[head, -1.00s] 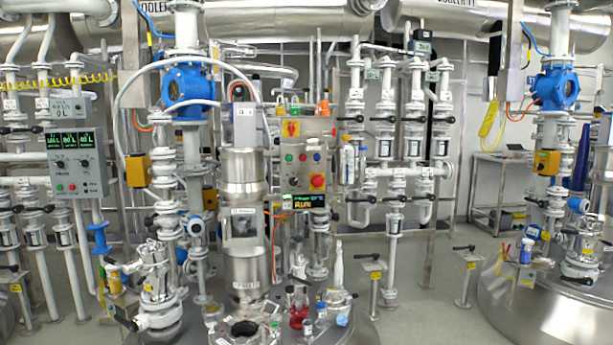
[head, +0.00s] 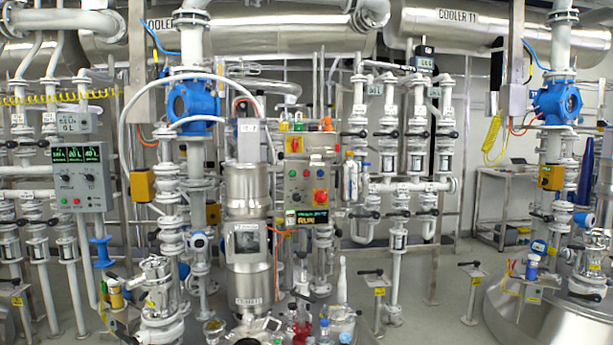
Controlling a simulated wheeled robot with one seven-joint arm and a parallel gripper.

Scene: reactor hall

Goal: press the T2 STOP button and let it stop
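A grey control box (head: 307,185) stands near the middle of the head view, just right of a steel cylinder. It carries a few small round buttons, a larger red button (head: 321,196) on a yellow plate at its lower right, and a small display (head: 306,217) whose lit text seems to read RUN. The labels are too small to read, so I cannot tell which button is T2 STOP. My gripper is not in view.
The steel cylinder (head: 247,190) stands left of the control box on a vessel with glassware (head: 303,308) in front. Another control box (head: 79,178) with green displays is at the left. A second steel vessel (head: 540,318) is at the lower right. Grey floor (head: 432,325) shows between the vessels.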

